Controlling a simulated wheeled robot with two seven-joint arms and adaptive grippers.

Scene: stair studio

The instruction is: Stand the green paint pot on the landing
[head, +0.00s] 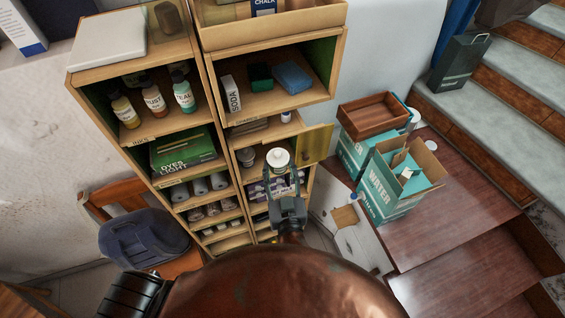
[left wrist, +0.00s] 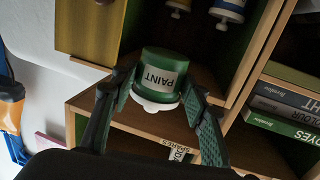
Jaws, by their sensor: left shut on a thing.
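The green paint pot (left wrist: 165,66) with a PAINT label is between the two fingers of my left gripper (left wrist: 158,104) in the left wrist view. In the head view its white lid (head: 278,157) shows above my left gripper (head: 285,190), in front of the right shelf column. The gripper is shut on the pot, which looks roughly upright. Most of its body is hidden from the head. A broad dark wooden platform (head: 440,215) lies at the right beside the stairs; I cannot tell whether it is the landing. My right gripper is out of view.
An open yellow door (head: 314,144) stands close right of the pot. Tall shelves (head: 204,75) hold bottles and boxes. WATER boxes (head: 391,191) and a wooden tray (head: 374,115) occupy the platform's left side. Much of the platform is clear. A dark bag (head: 458,63) stands on the stairs.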

